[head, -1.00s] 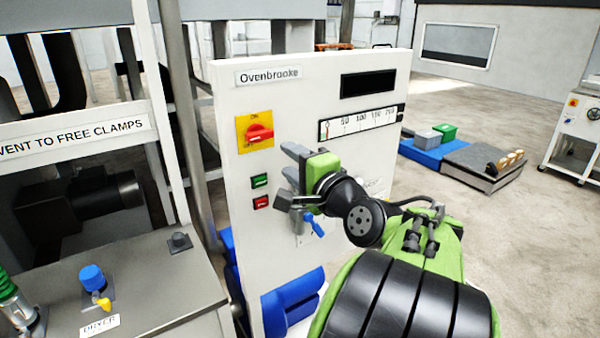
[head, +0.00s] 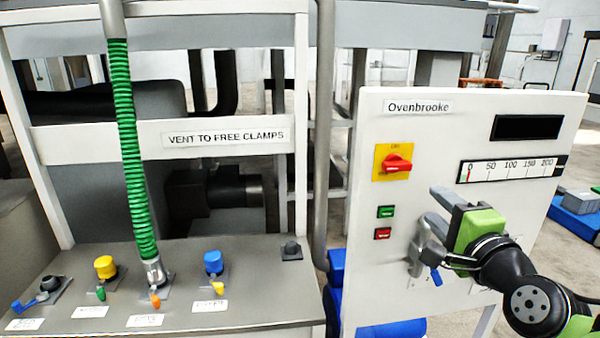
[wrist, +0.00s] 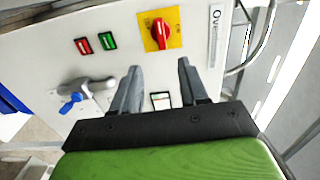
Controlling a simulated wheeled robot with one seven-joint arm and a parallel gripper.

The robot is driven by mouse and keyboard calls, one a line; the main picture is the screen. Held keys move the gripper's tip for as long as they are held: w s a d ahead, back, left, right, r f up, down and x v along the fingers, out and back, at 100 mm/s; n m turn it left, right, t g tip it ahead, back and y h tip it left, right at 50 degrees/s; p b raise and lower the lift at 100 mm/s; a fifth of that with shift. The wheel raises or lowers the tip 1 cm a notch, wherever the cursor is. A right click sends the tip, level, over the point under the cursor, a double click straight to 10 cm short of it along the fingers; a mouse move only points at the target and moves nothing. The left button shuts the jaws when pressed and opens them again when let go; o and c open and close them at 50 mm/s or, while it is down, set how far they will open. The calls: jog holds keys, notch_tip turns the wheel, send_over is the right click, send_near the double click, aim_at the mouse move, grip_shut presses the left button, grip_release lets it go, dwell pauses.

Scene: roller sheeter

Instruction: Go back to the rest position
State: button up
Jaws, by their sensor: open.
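My gripper (head: 440,225) is in front of the white Ovenbrooke panel (head: 470,135), on its lower left part. In the wrist view my gripper (wrist: 160,82) has its two grey fingers apart, with nothing between them but the panel behind. A metal handle with a blue lever (wrist: 75,98) is on the panel, to the left of the fingers in the wrist view and apart from them. A red rotary switch on a yellow plate (wrist: 160,30) shows beyond the fingers. In the head view the red switch (head: 397,163) is above and left of my gripper.
A green button (head: 386,211) and a red button (head: 382,233) are on the panel. A grey bench (head: 255,270) at left carries a green coiled hose (head: 133,150), a yellow cap (head: 105,267) and a blue cap (head: 213,262). A blue block (head: 574,215) lies on the floor at right.

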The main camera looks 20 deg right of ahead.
jog(key=w+a+f+n+g+y+p, duration=0.1)
jog(key=a+f+n+g+y, duration=0.25)
jog(key=a+n, duration=0.45)
jog(key=w+a+f+n+g+y+p, duration=0.1)
jog(key=a+f+n+g+y, duration=0.3)
jog(key=a, duration=0.7)
jog(key=s+a+f+n+g+h, duration=0.1)
jog(key=s+a+f+n+g, duration=0.1)
jog(key=s, duration=0.4)
jog(key=s+a+f+n+g+h, duration=0.1)
jog(key=s+a+f+n+g, duration=0.1)
jog(key=s+a+f+n, duration=0.2)
notch_tip(320, 180, down, 2)
jog(key=s+n, duration=0.2)
jog(key=n, duration=0.1)
jog(key=shift+s, duration=0.25)
jog(key=shift+a+h, duration=0.1)
jog(key=shift+h, duration=0.15)
